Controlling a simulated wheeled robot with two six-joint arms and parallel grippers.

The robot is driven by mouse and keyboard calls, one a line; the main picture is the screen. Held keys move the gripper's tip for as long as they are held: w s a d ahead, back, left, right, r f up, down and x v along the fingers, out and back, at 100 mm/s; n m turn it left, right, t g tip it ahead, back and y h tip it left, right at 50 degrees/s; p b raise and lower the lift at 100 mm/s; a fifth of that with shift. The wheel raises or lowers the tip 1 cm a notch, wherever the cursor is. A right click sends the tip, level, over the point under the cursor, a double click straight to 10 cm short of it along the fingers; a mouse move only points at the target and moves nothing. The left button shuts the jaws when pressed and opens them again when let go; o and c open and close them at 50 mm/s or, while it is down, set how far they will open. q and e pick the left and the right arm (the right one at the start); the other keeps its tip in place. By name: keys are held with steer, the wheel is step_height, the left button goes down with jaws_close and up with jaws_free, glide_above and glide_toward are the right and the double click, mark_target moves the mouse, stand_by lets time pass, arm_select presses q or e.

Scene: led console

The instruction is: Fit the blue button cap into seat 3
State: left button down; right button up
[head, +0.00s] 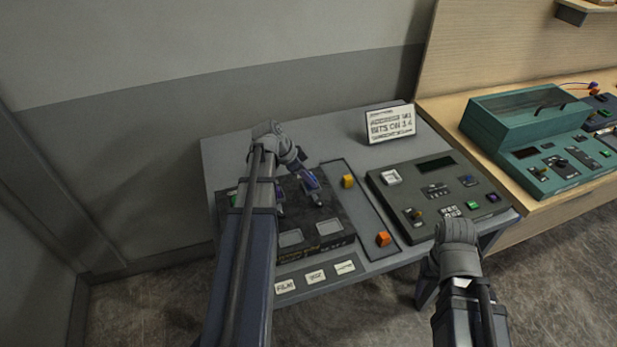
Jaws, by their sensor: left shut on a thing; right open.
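My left gripper (317,199) points down over the dark panel (338,241), near its upper right part. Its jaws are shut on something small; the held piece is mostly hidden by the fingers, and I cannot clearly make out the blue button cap. Two pale square recesses show in the panel, a left one (290,238) and a right one (328,227). My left arm covers the panel's left side, so I cannot tell which seat is seat 3. My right arm stands at the lower right, before the table's front edge; its fingers do not show.
A yellow cap (348,181) and an orange cap (383,239) lie on the narrow tray right of the panel. A grey console (400,198) with small buttons stands further right. A sign (390,124) stands behind. Labels (315,276) line the front edge.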

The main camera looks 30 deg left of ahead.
arm_select(q)
steer(key=shift+f+b, duration=0.35)
steer(key=shift+f, duration=0.05)
stand_by(0.4)
steer(key=shift+c, duration=2.3)
jaws_free()
steer(key=shift+r, duration=0.1)
steer(key=p+v, duration=0.6)
steer(key=v, duration=0.1)
steer(key=shift+s+a+r+p, duration=0.15)
steer(key=shift+a+r+p, duration=0.1)
steer(key=shift+p, duration=0.15)
